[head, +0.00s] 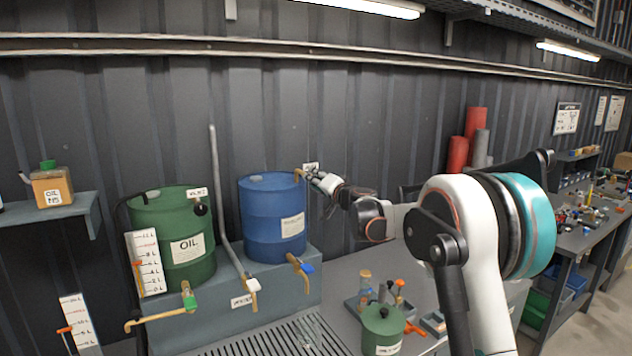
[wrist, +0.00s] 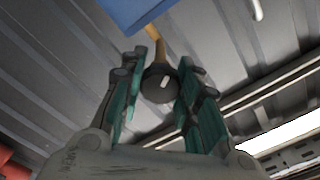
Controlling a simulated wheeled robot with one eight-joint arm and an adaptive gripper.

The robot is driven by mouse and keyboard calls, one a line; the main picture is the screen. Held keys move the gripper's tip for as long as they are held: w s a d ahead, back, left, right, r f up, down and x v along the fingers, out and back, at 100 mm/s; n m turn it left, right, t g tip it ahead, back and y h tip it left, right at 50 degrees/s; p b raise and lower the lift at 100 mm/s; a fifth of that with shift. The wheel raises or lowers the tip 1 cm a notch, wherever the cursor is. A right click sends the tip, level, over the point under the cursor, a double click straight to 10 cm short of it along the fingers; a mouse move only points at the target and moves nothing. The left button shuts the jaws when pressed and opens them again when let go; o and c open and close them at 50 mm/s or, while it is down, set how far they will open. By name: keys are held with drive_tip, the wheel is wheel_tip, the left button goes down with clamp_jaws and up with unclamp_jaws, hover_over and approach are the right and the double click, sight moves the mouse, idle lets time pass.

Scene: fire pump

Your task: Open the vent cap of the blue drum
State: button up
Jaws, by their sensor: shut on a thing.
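The blue drum (head: 273,222) stands upright on a grey plinth against the wall. A short brass pipe (head: 298,174) comes off its upper right side; it also shows in the wrist view (wrist: 154,40), running from the blue drum's edge (wrist: 133,12). At its end is the round black vent cap (wrist: 160,84) with a pale mark on its face. My gripper (head: 316,178) is at the drum's upper right. In the wrist view, my gripper's green fingers (wrist: 158,78) stand on both sides of the cap and are shut on it. In the head view the fingers hide the cap.
A green oil drum (head: 172,240) with its own black cap (head: 200,209) stands to the left. A grey upright pipe (head: 219,185) rises between the drums. A blue-handled tap (head: 304,267) sits below the blue drum. A small green pot (head: 383,328) and bottles stand on the bench in front.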

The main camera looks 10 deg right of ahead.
drive_tip(key=o, duration=1.1)
drive_tip(key=v, duration=1.2)
